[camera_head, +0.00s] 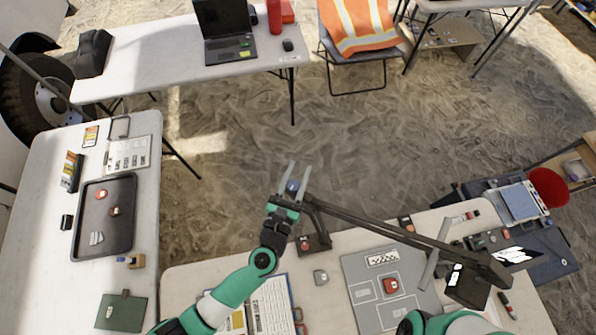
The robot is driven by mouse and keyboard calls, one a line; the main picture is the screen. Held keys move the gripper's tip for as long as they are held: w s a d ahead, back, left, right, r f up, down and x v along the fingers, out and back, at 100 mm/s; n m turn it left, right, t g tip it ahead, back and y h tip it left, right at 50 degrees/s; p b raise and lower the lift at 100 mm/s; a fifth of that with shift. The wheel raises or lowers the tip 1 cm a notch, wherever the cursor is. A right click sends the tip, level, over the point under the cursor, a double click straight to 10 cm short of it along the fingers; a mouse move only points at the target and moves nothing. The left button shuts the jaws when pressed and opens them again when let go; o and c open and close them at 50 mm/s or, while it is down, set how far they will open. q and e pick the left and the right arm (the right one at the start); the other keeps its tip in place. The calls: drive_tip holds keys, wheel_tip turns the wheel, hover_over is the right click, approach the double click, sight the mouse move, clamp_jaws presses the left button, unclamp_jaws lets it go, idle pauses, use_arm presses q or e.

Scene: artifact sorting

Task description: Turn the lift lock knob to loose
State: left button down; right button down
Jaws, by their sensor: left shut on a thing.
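A dark boom stand (385,228) reaches from the left gripper across the front table to the right. A small bluish-grey knob (293,187) shows at its left end, by the upright over a dark foot. My left gripper (297,172) is around this knob, with its two grey fingers extending past it and the knob between them. The knob is small and partly covered, so its marking or setting cannot be read. Of my right arm, only green and white links show at the bottom edge; its gripper cannot be made out.
A dark tray (125,225) lies on the left table. A laptop (225,30) stands on the back table. Sandy floor is clear between the tables.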

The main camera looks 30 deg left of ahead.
use_arm(q)
drive_tip(key=shift+c, duration=2.3)
unclamp_jaws()
drive_tip(key=s+d, duration=0.1)
drive_tip(key=s, duration=1)
drive_tip(key=shift+s+d+b, duration=0.15)
drive_tip(key=shift+s+b, duration=0.1)
drive_tip(key=shift+b, duration=0.1)
